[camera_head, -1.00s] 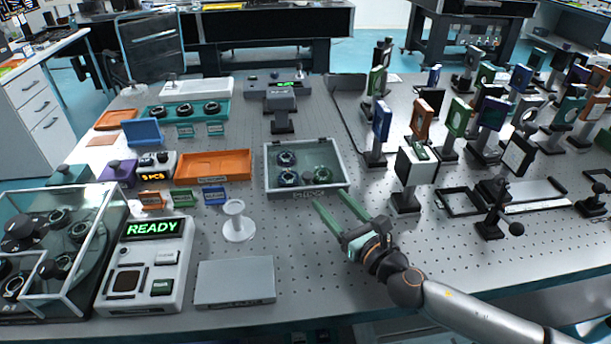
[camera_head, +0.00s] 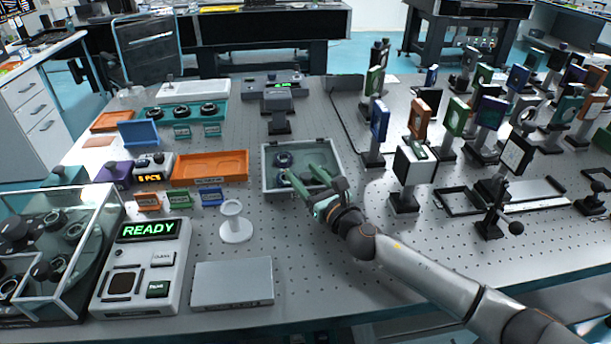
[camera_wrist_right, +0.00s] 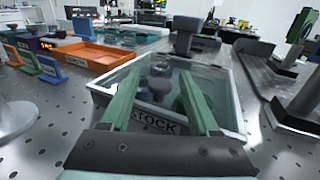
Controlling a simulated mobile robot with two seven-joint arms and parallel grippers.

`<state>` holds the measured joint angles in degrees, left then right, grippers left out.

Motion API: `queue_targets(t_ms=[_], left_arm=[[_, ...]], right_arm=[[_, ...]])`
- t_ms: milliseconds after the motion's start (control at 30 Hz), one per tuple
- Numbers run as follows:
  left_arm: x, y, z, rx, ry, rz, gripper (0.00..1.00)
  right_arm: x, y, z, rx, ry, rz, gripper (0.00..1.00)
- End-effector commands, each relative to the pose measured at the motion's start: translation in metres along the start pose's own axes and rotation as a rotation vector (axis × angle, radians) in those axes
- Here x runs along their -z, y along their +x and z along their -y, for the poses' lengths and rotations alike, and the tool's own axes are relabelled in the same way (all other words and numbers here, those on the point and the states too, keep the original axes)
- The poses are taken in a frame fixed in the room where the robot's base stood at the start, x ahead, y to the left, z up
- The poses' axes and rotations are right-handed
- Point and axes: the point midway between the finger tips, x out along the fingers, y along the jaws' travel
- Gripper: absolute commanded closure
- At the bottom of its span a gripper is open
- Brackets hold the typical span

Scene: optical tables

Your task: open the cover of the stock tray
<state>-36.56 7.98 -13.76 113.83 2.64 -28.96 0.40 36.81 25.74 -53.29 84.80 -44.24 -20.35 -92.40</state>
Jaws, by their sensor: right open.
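The stock tray (camera_head: 265,171) is a shallow pale-framed box on the table, with several dark round parts inside. Its see-through cover (camera_head: 318,152) appears to lie flat over it. My right gripper (camera_head: 299,174) is open, its two green fingers over the front of the tray. In the right wrist view the fingers (camera_wrist_right: 160,78) spread on either side of the STOCK label (camera_wrist_right: 153,121) and reach across the tray (camera_wrist_right: 236,98). I cannot tell whether they touch the cover. The arm hides the tray's front right corner in the head view. My left gripper is not in view.
An orange tray (camera_head: 210,166) lies left of the stock tray, and a white stand (camera_head: 236,226) is in front of it. A dark device (camera_head: 278,112) stands behind.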

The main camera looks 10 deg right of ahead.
Motion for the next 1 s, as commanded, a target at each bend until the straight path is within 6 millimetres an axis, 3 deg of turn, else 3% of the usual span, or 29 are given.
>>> queue_targets(t_ms=[67,567,1000], left_arm=[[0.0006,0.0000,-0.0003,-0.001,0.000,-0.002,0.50],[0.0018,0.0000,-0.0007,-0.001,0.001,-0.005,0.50],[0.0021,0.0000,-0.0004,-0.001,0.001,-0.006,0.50]], right_arm=[[-0.0002,-0.0001,0.0000,0.000,0.000,0.000,0.43],[-0.0001,-0.0004,0.0001,0.000,0.000,0.000,0.99],[0.0001,-0.0005,0.0001,0.000,0.000,0.000,1.00]])
